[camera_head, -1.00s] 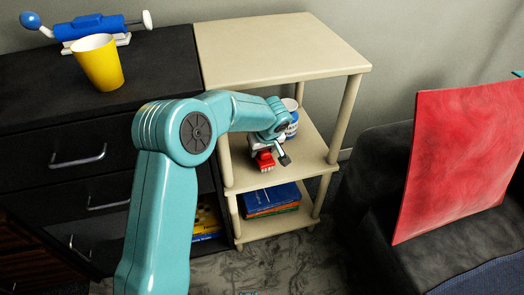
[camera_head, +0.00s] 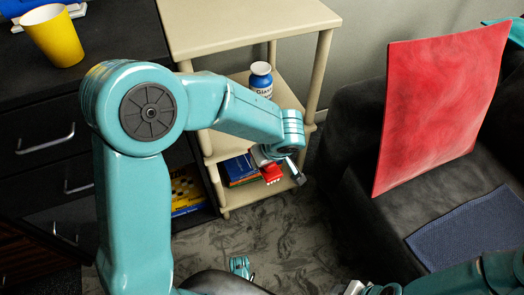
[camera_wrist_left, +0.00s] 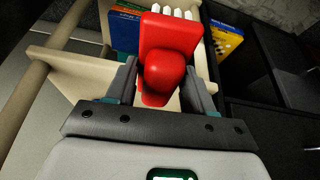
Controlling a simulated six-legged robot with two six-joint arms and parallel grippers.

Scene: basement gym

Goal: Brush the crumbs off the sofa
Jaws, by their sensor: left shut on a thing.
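My left gripper (camera_head: 284,168) is shut on a red brush (camera_head: 271,174) and holds it in front of the beige shelf unit. In the left wrist view the brush (camera_wrist_left: 170,45) sits between the two fingers, with white bristles pointing away. The dark grey sofa (camera_head: 350,215) stands at the right, apart from the brush. No crumbs can be made out on its visible part. My right arm enters at the lower right; its gripper (camera_head: 358,288) is partly in view at the bottom edge, its jaws unclear.
A red square panel (camera_head: 440,110) leans upright on the sofa, beside a blue cloth (camera_head: 472,236). The beige shelf unit (camera_head: 250,25) holds a blue-and-white jar (camera_head: 261,80) and books (camera_head: 238,168). A yellow cup (camera_head: 54,36) stands on the black cabinet.

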